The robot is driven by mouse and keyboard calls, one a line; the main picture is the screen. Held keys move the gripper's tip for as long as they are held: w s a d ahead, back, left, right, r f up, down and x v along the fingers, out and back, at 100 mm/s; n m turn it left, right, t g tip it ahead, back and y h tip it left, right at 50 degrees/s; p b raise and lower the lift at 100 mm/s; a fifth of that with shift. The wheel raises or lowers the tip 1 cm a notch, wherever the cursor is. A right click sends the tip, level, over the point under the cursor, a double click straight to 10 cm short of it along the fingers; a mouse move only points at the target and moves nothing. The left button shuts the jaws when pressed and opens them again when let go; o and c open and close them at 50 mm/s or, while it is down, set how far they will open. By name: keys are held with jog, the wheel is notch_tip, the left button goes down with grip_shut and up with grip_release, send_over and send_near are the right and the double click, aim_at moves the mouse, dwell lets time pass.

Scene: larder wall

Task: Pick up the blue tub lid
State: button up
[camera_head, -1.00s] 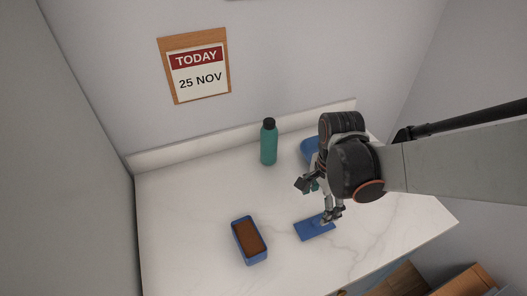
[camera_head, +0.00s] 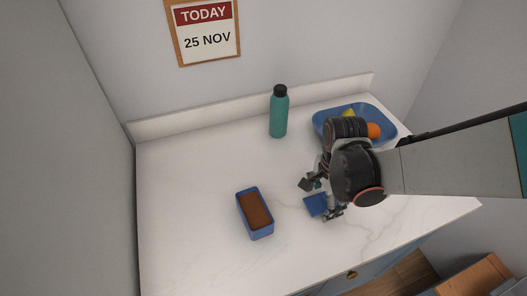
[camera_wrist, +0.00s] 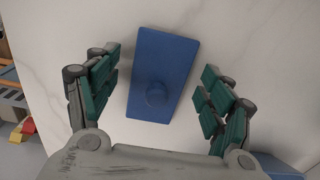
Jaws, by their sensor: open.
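The blue tub lid (camera_head: 316,205) lies flat on the white counter, partly hidden by my gripper in the head view. In the wrist view the lid (camera_wrist: 165,65) is a blue rectangle with a round knob, lying between my two fingers. My gripper (camera_head: 320,199) is open over the lid, and its fingers (camera_wrist: 160,98) stand apart on either side of it with nothing held. A blue tub (camera_head: 242,217) with brown contents stands open on the counter to the left of the lid.
A teal bottle with a black cap (camera_head: 279,114) stands near the back wall. A blue bowl (camera_head: 320,121) with an orange and something yellow is at the back right, partly behind my arm. The counter's left part is clear. A calendar (camera_head: 205,30) hangs on the wall.

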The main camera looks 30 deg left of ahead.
jog(key=shift+f, duration=0.1)
jog(key=c, duration=1)
jog(key=shift+o, duration=0.2)
